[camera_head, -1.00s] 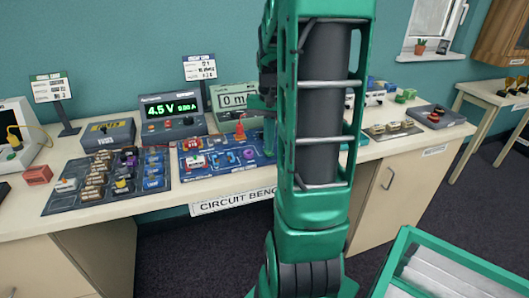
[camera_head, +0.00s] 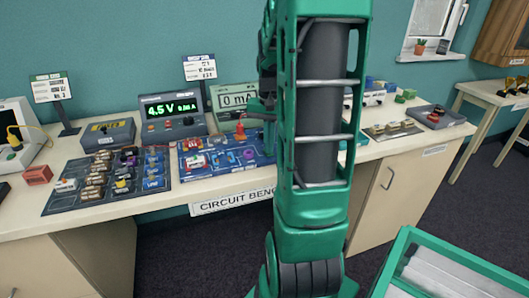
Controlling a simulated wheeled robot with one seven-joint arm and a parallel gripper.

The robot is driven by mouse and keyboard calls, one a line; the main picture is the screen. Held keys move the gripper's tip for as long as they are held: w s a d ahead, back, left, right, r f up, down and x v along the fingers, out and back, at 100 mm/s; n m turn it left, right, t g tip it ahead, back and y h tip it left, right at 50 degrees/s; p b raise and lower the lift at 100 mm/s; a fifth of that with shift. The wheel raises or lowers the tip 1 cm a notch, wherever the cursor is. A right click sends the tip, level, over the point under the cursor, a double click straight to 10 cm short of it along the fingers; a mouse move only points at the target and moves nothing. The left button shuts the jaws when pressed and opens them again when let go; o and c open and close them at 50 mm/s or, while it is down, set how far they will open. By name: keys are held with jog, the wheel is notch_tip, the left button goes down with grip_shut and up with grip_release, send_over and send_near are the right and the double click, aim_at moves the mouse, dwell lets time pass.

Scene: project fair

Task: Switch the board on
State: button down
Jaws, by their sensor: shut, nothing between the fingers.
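The blue circuit board (camera_head: 205,173) lies on the bench left of my arm, with small parts and wires on it. A red lever-like part (camera_head: 240,132) stands at its back right edge. My gripper (camera_head: 264,118) shows partly just left of my arm, above the board's back right corner, close to the red part. It is shut and holds nothing. Its fingertips are mostly hidden, so I cannot tell whether it touches anything.
A power supply (camera_head: 172,118) reading 4.5 V and a meter (camera_head: 234,101) stand behind the board. A dark parts tray (camera_head: 106,180) lies to the left. My arm blocks the bench middle. A green-rimmed bin (camera_head: 440,254) is at lower right.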

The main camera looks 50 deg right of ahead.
dwell(0.3)
notch_tip(320, 180, up, 7)
dwell(0.9)
jog(key=shift+f, duration=0.1)
dwell(0.4)
jog(key=s+a+f+n, duration=0.2)
jog(key=s+a+n, duration=0.1)
jog(key=s+a, duration=0.4)
jog(key=s+a+f+n, duration=0.1)
jog(key=s+a+n, duration=0.2)
jog(key=s+a, duration=0.4)
jog(key=a, duration=0.3)
jog(key=shift+f, duration=0.4)
jog(key=shift+w+f, duration=0.25)
jog(key=shift+w, duration=0.45)
